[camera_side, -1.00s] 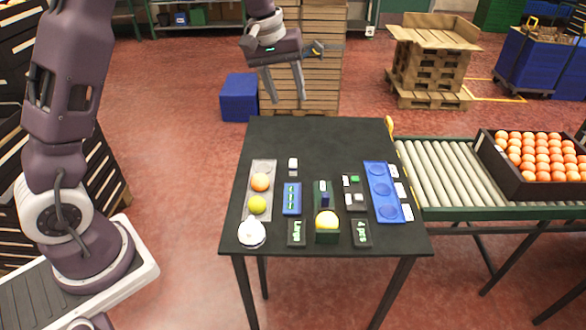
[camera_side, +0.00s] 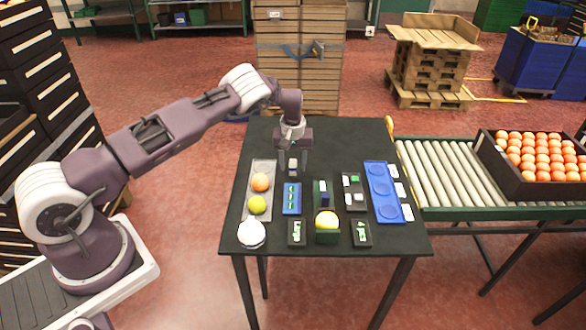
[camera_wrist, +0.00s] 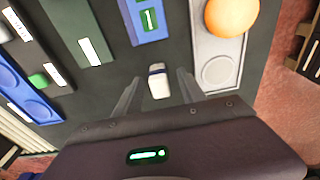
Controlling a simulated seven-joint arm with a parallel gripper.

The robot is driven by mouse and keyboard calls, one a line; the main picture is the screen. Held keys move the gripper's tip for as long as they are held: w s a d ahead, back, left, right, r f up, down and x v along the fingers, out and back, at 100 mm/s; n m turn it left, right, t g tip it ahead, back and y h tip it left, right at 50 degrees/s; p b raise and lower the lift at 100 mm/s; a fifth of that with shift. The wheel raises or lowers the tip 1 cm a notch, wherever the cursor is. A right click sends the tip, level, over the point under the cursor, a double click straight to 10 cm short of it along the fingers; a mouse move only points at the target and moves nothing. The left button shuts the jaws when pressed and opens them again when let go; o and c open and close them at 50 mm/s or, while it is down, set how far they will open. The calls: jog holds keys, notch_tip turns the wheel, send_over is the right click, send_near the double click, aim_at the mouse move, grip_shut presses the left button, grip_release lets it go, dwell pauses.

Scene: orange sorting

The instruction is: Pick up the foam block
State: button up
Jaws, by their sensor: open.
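The foam block is a small white block with a dark band. It shows in the wrist view (camera_wrist: 158,83) between the two fingers, near the fingertips, and in the side view (camera_side: 293,165) on the black table. My gripper (camera_side: 292,160) is low over the far part of the table, pointing down. In the wrist view my gripper (camera_wrist: 158,80) is open, with one finger on each side of the block. A gap shows on both sides, and I cannot tell the height of the fingertips over the table.
A grey tray (camera_side: 247,205) with an orange and a yellow-green fruit lies left. A blue device (camera_side: 291,198) lies in front of the block. A blue tray (camera_side: 383,192) lies right, and a white round object (camera_side: 251,233) sits front left.

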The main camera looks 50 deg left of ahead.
aim_at(293, 161)
grip_shut()
jog(key=shift+r, duration=0.2)
notch_tip(293, 161, up, 10)
jog(key=shift+f, duration=0.1)
